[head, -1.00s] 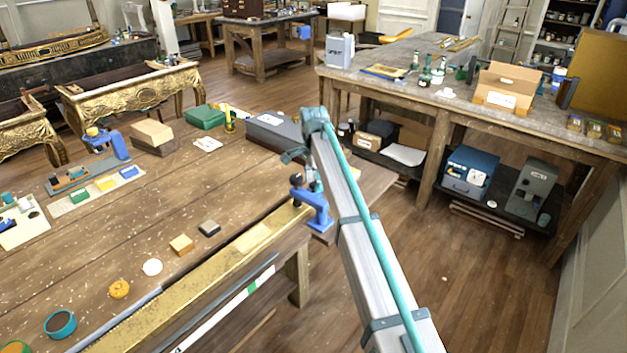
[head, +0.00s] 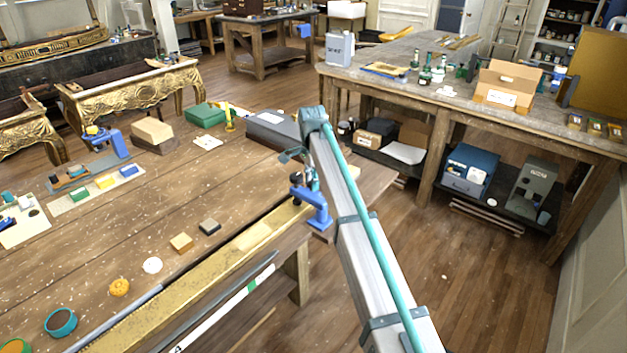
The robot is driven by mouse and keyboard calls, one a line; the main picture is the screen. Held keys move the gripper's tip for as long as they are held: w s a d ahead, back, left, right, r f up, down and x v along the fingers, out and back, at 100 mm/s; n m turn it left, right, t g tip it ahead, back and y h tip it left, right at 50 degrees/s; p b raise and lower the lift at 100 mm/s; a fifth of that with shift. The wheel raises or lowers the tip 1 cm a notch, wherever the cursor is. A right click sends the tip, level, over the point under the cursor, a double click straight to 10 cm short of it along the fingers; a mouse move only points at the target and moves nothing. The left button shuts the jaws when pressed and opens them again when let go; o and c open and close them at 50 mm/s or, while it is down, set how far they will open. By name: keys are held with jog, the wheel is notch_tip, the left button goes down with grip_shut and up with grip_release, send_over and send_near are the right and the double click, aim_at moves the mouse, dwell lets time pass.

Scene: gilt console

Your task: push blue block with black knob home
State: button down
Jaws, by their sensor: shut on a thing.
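The blue block with black knob (head: 318,208) stands at the right edge of the long workbench (head: 120,220), by the gilt strip. Its black knob shows at its upper left. I cannot tell whether the block is fully home.
A grey box (head: 272,130) lies just beyond my gripper. Small blocks and discs line the near bench edge. Floor is clear between the bench and the right worktable (head: 470,105).

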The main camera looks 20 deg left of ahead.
jog(key=shift+s+a, duration=0.2)
jog(key=shift+s, duration=0.45)
jog(key=shift+s+a, duration=0.15)
jog(key=shift+s, duration=0.45)
jog(key=c, duration=0.8)
grip_release()
jog(key=shift+c, duration=0.2)
jog(key=shift+r, duration=0.1)
jog(key=shift+w+r, duration=0.1)
jog(key=shift+r, duration=0.15)
notch_tip(320, 180, up, 11)
jog(key=shift+r, duration=0.15)
